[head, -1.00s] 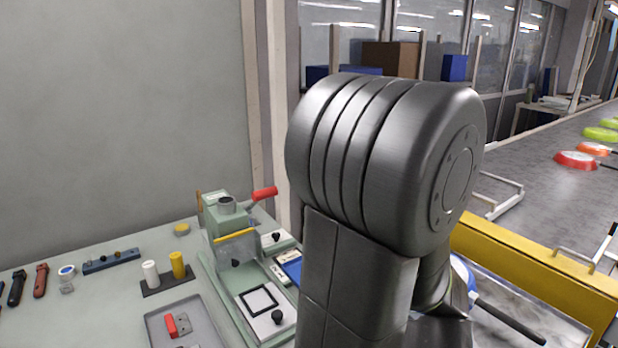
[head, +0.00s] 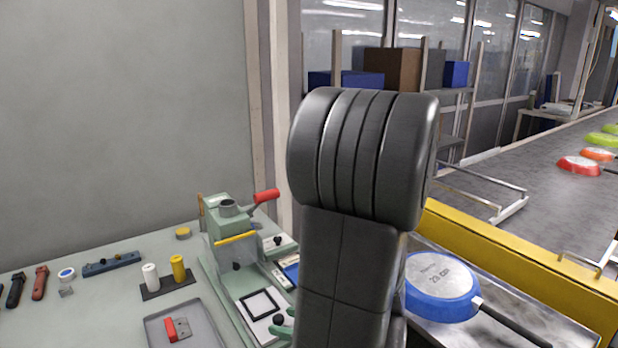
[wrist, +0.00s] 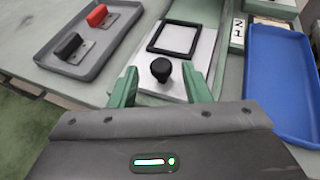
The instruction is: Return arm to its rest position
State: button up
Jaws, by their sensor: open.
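My arm (head: 350,230) stands upright in the middle of the head view and hides part of the bench and conveyor edge behind it. My gripper (wrist: 160,90) is open and empty, with two green fingers spread apart. In the wrist view a black knob (wrist: 161,69) on a white plate (wrist: 200,62) with a black square frame shows in line with the gap between the fingertips. I cannot tell how far below the fingers it is. In the head view a bit of the green fingers (head: 281,327) shows at the arm's left edge, beside the plate.
A green press (head: 232,236) with a red handle stands on the bench left of my arm. A grey tray (wrist: 52,63) holds a red and a black piece. A blue tray (wrist: 284,90) lies at right. A blue pan (head: 441,284) lies right of the arm, before the yellow conveyor rail (head: 520,269).

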dwell(0.5)
jog(key=p+v, duration=0.2)
jog(key=v, duration=1.1)
jog(key=b, duration=0.2)
send_near(267, 291)
jog(key=s, duration=0.2)
jog(key=s+a, duration=0.1)
jog(key=s, duration=0.1)
jog(key=s+a+f, duration=0.1)
jog(key=s, duration=0.1)
jog(key=shift+s+a+f, duration=0.1)
jog(key=shift+s, duration=0.15)
jog(key=w+a, duration=0.3)
jog(key=w, duration=0.1)
jog(key=w+a, duration=0.3)
jog(key=w, duration=0.2)
jog(key=w+a, duration=0.3)
jog(key=w, duration=0.2)
jog(key=shift+a, duration=0.1)
jog(key=shift+v, duration=2.45)
jog(key=shift+a, duration=0.1)
